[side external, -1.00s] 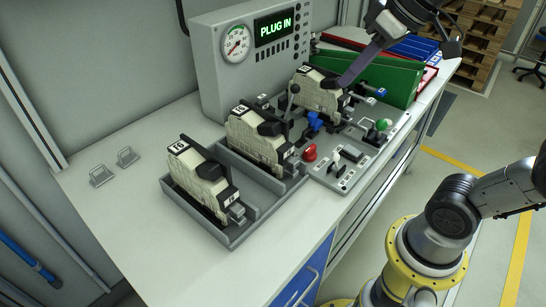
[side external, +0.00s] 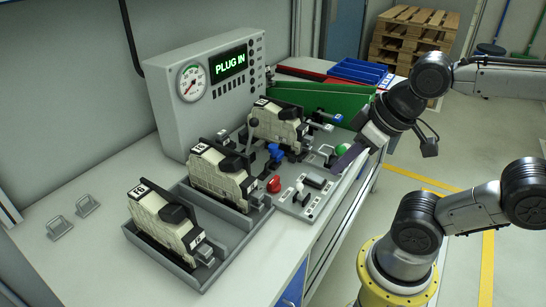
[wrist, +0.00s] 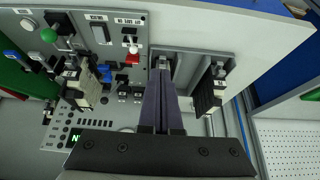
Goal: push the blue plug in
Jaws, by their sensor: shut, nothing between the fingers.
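A small blue plug-like part (side external: 337,118) sits at the far right end of the control board, beside the farthest cream block (side external: 278,122). It also shows at the left edge of the wrist view (wrist: 10,54). A second blue part (side external: 275,152), shaped like a clamp, stands left of the board's middle. I cannot tell from its shape how deep either sits. My gripper (side external: 334,168) is shut and empty, its purple fingers slanting down over the right front edge of the board, near the green knob (side external: 341,150). In the wrist view, the fingers (wrist: 160,72) are together.
Two more cream blocks (side external: 218,174) (side external: 160,222) stand in a grey tray (side external: 226,246). A grey console (side external: 190,120) reads PLUG IN. A green bin (side external: 322,95) stands behind.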

